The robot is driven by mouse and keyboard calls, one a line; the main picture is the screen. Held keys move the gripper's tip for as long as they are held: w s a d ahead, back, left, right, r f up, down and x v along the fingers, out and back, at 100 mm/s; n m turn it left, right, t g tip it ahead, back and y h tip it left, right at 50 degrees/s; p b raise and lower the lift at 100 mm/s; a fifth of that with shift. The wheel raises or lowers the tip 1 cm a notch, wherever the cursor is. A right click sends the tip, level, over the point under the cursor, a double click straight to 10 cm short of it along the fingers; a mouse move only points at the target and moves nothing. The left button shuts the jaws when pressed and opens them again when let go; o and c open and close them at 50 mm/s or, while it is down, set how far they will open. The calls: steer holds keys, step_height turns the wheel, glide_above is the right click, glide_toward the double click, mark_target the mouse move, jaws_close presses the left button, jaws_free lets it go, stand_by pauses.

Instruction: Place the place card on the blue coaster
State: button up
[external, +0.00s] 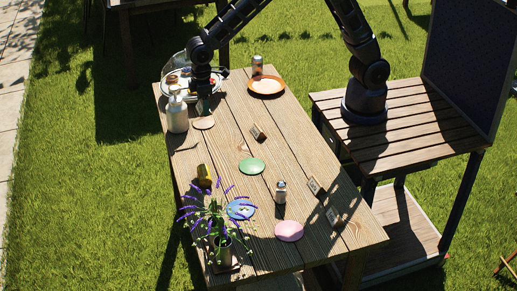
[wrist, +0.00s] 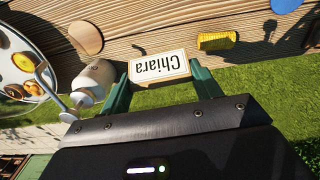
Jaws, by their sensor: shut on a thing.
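My gripper (wrist: 160,76) is shut on a white place card (wrist: 158,67) with a wooden edge. The card reads "Chiara", upside down in the wrist view, and sits between the two green fingers. In the external view my gripper (external: 204,102) is at the table's far left, beside the white pump bottle; the card is hard to make out there. The blue coaster (external: 240,209) lies near the table's front, partly hidden by the lavender. A blue edge of it (wrist: 286,5) shows at the top right of the wrist view.
A white pump bottle (external: 177,115) and a domed food tray (external: 181,82) stand close to my gripper. A yellow object (external: 205,175) and a lavender vase (external: 222,246) stand by the blue coaster. Green (external: 252,166) and pink (external: 289,231) coasters, a shaker (external: 281,192) and other cards lie further right.

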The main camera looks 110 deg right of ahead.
steer(key=a, duration=1.6)
glide_above(241, 209)
step_height(241, 209, down, 19)
steer(key=shift+d+r, duration=0.1)
steer(key=o, duration=1)
